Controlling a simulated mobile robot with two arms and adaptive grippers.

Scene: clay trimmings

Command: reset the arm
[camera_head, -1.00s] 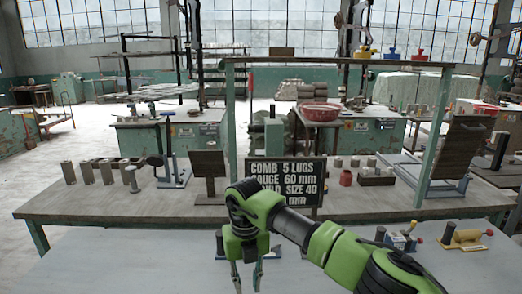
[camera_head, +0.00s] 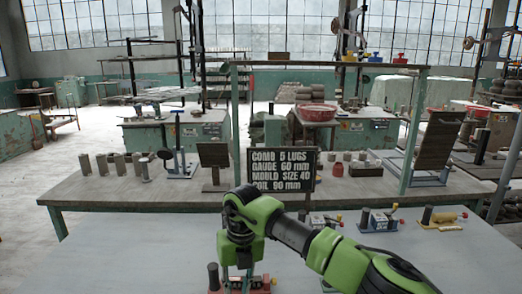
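My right arm, green and black, comes in from the lower right. Its gripper (camera_head: 237,275) points down above the near grey table (camera_head: 120,255), with its fingers apart. The fingertips overlap a small red device (camera_head: 262,284) with a dark cylinder (camera_head: 213,277) at the bottom edge. I cannot tell whether they touch it. I see nothing held between the fingers. My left gripper is not in view.
A black sign (camera_head: 284,171) with white lettering stands behind my arm. Small devices, one blue (camera_head: 378,221) and one yellow (camera_head: 443,217), sit right of it. Several grey cylinders (camera_head: 102,165) stand on the bench behind. The near table's left part is clear.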

